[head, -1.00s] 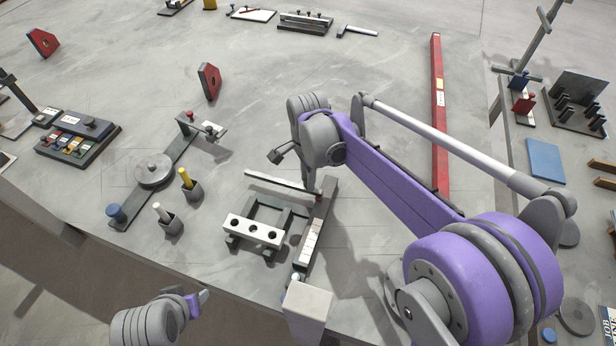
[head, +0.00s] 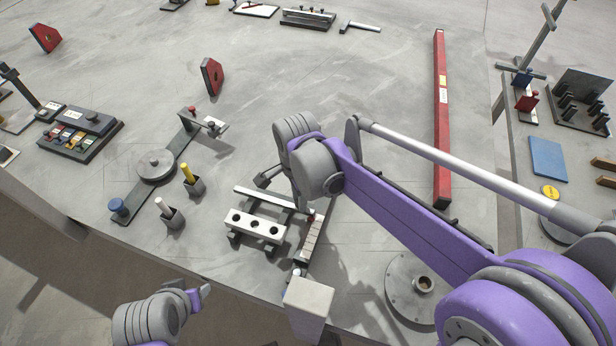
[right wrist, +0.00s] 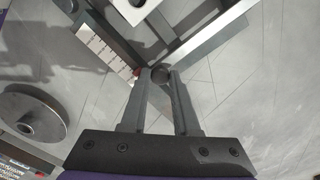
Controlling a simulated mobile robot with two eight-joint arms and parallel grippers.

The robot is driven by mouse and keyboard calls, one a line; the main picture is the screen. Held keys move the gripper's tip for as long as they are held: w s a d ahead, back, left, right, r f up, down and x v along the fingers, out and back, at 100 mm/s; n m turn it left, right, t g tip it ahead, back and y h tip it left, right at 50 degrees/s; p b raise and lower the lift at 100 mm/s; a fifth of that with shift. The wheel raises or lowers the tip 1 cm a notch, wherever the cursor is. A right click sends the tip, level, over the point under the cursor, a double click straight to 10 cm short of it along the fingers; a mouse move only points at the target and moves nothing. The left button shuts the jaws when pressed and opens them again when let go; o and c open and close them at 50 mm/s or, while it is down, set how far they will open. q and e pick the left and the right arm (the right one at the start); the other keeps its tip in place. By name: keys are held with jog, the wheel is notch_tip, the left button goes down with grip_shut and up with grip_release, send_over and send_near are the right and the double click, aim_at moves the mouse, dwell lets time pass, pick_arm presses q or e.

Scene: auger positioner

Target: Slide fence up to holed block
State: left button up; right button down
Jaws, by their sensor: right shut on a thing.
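The white holed block (head: 243,227) sits on dark rails at the table's near edge; part of it shows at the top of the right wrist view (right wrist: 122,8). The fence, a long pale bar (head: 262,195), lies behind it, roughly parallel, with a narrow gap between. The fence also shows in the right wrist view (right wrist: 215,38). My right gripper (right wrist: 160,76) is shut on a dark round knob (right wrist: 160,73) at the fence's end, beside the scale. In the head view my wrist mostly hides this grip. My left gripper (head: 201,294) is off the table's near edge, its jaw opening unclear.
A white-marked scale strip (head: 312,238) runs along the right of the rails. A white box-shaped part (head: 308,296) is at its near end. Small cups (head: 172,218) and a disc fixture (head: 155,166) stand to the left.

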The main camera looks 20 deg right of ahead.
jog(key=s+a, duration=0.3)
jog(key=s, duration=0.2)
jog(key=shift+s+a, duration=0.15)
jog(key=shift+a, duration=0.15)
jog(key=c, duration=0.7)
grip_release()
jog(key=shift+o, duration=0.2)
notch_tip(320, 180, up, 11)
jog(key=p, duration=0.1)
jog(key=shift+p, duration=0.3)
jog(key=shift+f, duration=0.1)
